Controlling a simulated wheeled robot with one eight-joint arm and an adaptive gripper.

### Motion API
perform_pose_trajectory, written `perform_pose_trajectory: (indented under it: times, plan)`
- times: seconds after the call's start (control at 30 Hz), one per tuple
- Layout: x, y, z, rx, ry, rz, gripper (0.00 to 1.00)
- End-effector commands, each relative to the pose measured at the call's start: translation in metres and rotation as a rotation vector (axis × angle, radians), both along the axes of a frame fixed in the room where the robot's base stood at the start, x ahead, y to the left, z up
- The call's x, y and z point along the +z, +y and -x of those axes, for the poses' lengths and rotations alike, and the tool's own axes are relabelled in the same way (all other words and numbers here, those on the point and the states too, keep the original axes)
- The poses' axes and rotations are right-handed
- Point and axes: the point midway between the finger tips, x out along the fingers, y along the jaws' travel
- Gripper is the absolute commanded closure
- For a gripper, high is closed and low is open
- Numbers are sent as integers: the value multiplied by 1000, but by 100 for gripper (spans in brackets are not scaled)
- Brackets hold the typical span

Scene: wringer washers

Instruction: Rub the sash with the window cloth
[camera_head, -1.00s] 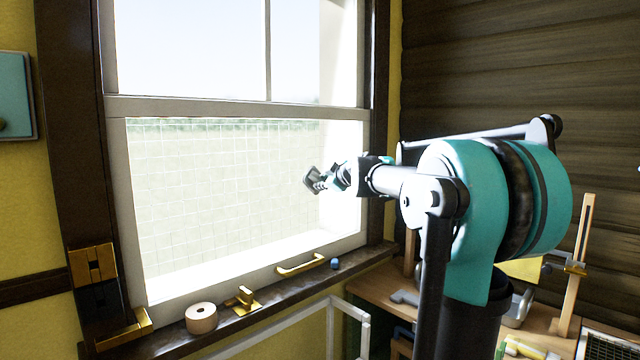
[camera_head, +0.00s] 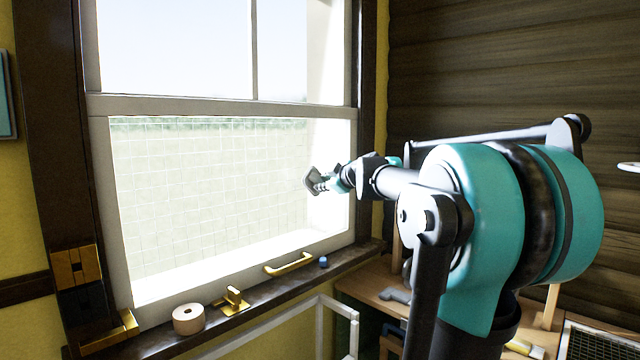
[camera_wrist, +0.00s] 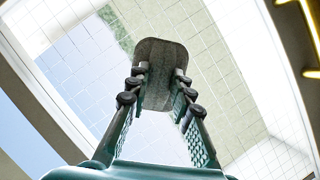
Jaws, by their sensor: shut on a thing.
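The window sash (camera_head: 220,106) is a pale frame with glass panes in the wall at the left and centre of the head view; a grid pattern shows through its lower pane. My gripper (camera_head: 318,187) is in front of the right part of the lower pane. It is shut on a grey, rounded flat pad, which I take to be the window cloth (camera_head: 311,178). In the wrist view the cloth (camera_wrist: 160,62) sits between the fingertips of my gripper (camera_wrist: 159,85), with the pane behind it. I cannot tell whether the cloth touches the glass.
On the dark sill stand a tape roll (camera_head: 188,318), a brass latch (camera_head: 233,300) and a small blue thing (camera_head: 323,262). A brass handle (camera_head: 289,264) is on the sash's bottom rail. A white frame (camera_head: 285,325) stands below the sill. A wooden bench (camera_head: 375,284) is at the right.

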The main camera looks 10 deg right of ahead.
Motion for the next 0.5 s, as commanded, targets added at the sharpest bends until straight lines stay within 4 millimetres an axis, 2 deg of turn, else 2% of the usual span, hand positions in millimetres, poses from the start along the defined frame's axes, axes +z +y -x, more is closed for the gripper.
perform_pose_trajectory:
  times: [0.27,0.5]
  plan:
    - [0,-1,1,0,0,0,100]
    - [0,-10,13,-3,0,0,100]
